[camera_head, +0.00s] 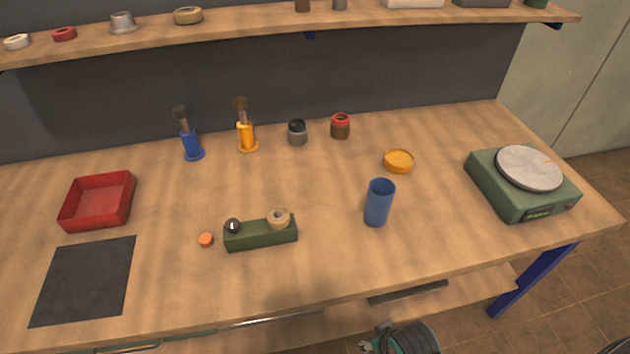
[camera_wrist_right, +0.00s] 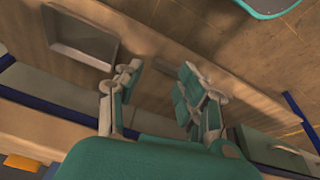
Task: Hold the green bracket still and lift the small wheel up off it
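The green bracket (camera_head: 262,236) is a low block on the front middle of the wooden table. The small wheel (camera_head: 279,217), a beige ring with a dark centre, sits on the bracket's right end. A dark round knob (camera_head: 232,226) sits on its left end. My right gripper (camera_wrist_right: 160,70) is open in the right wrist view, with nothing between its fingers. It is away from the bracket, which does not show in that view. My left gripper is in neither view.
An orange cap (camera_head: 206,240) lies just left of the bracket. A blue cup (camera_head: 379,203) stands to its right, and a green scale (camera_head: 524,190) farther right. A red tray (camera_head: 97,201) and dark mat (camera_head: 84,280) are at left. The table in front of the bracket is clear.

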